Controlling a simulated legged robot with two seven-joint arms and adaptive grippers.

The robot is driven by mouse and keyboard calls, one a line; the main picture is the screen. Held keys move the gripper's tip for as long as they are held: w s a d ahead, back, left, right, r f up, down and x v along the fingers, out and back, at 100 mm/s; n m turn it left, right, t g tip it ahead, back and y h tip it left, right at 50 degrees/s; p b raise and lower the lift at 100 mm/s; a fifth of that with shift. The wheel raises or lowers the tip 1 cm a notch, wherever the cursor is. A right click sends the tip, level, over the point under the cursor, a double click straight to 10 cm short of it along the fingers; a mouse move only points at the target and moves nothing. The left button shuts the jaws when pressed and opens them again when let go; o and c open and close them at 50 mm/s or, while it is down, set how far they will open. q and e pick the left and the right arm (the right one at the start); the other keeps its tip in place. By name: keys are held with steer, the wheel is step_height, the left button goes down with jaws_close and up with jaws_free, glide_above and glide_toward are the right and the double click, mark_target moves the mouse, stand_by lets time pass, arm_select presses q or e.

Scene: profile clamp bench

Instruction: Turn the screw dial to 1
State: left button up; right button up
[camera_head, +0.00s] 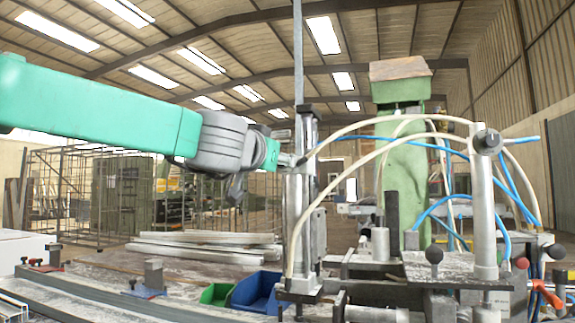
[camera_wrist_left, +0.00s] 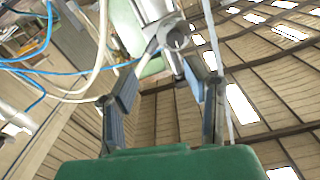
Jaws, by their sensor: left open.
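My left gripper (camera_head: 288,160) comes in from the left and is beside the upright silver clamp cylinder (camera_head: 300,205) in the head view. In the left wrist view my left gripper (camera_wrist_left: 168,88) has its two dark fingers spread apart, with nothing held between them. A round grey knob-like part (camera_wrist_left: 177,38) shows beyond the fingertips there; I cannot tell whether it is the screw dial. Another round dark knob (camera_head: 487,141) tops a silver column at the right of the head view. No dial numbers are readable. My right gripper is not in view.
Pale and blue hoses (camera_head: 400,135) loop between the cylinder and the right column. A blue bin (camera_head: 256,292) and a green bin (camera_head: 215,294) stand on the bench left of the cylinder. Metal profiles (camera_head: 200,250) lie behind. A green machine column (camera_head: 405,175) stands behind the clamp.

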arm_select(q)
steer(key=x, duration=0.2)
steer(key=p+x, duration=0.1)
steer(key=x, duration=0.2)
steer(key=a+x, duration=0.1)
steer(key=x, duration=0.2)
steer(key=shift+w+f, duration=0.1)
steer(key=shift+w, duration=0.15)
steer(key=shift+d, duration=0.1)
steer(key=shift+c, duration=1.1)
steer(key=shift+a, duration=0.3)
steer(key=c, duration=0.7)
steer(key=shift+a, duration=0.65)
jaws_close()
steer(key=shift+s+d+p, duration=0.1)
steer(key=shift+d+p, duration=0.15)
steer(key=shift+p, duration=0.1)
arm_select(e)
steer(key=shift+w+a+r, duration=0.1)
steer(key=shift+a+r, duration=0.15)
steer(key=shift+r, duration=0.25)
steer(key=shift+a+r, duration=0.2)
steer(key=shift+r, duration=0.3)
